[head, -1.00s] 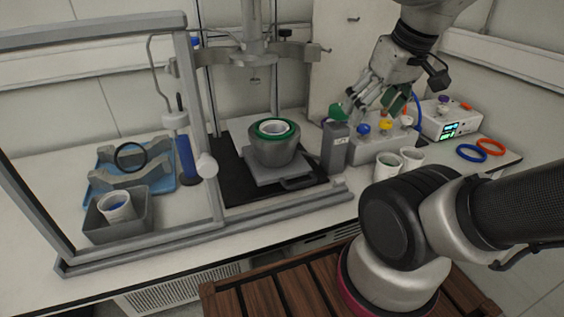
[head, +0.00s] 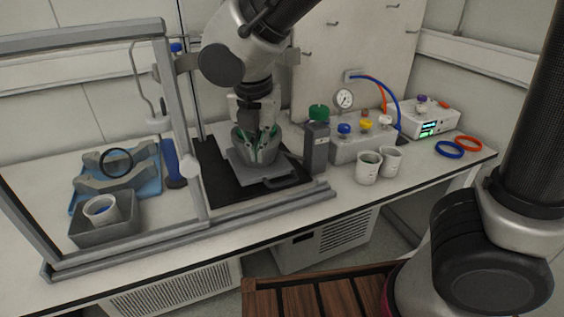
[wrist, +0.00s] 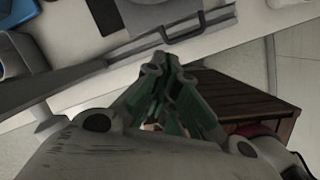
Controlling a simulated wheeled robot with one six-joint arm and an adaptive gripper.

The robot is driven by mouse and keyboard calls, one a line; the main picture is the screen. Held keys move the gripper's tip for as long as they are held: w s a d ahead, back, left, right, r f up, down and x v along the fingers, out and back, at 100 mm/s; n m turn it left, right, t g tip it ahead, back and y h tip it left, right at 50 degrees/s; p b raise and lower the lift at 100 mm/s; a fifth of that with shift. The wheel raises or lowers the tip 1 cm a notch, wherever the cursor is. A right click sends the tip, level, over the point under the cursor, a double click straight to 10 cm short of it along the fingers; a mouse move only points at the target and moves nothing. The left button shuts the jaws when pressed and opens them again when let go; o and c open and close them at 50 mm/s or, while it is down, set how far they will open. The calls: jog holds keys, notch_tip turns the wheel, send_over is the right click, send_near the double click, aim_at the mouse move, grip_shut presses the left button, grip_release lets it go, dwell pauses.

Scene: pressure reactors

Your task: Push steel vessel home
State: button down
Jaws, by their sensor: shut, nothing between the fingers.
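The steel vessel (head: 242,150) is a grey round pot on a sliding plate (head: 262,174) with a black front handle (head: 281,182), under the press frame. My gripper (head: 264,146) is at the vessel in the head view, its green-padded fingers in front of it and hiding much of it. Whether they touch cannot be told. In the wrist view my gripper (wrist: 166,72) has its fingers together and empty. The plate (wrist: 155,14) and its handle (wrist: 185,28) show beyond it there; the vessel cannot be made out.
A grey post (head: 316,148) with a green knob (head: 319,112) stands close right of the plate. Two white cups (head: 368,168) and a valve block (head: 358,145) are further right. The frame's upright (head: 187,130) stands left. A wooden stool (head: 300,297) is in front of the bench.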

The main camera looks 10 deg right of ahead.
jog(key=n, duration=0.3)
send_over(263, 174)
jog(key=s, duration=0.3)
jog(key=x, duration=0.3)
jog(key=s+x, duration=0.1)
jog(key=x, duration=0.4)
jog(key=shift+s+a+f, duration=0.25)
jog(key=shift+a+f, duration=0.05)
jog(key=shift+f, duration=0.25)
jog(key=shift+w+r, duration=0.1)
jog(key=shift+w, duration=0.4)
jog(key=w+a, duration=0.1)
jog(key=w, duration=0.4)
jog(key=w+a, duration=0.2)
jog(key=w, duration=0.3)
jog(key=w+a, duration=0.1)
jog(key=w, duration=0.5)
jog(key=shift+a, duration=0.25)
jog(key=shift+w+a+r, duration=0.1)
jog(key=shift+w, duration=0.2)
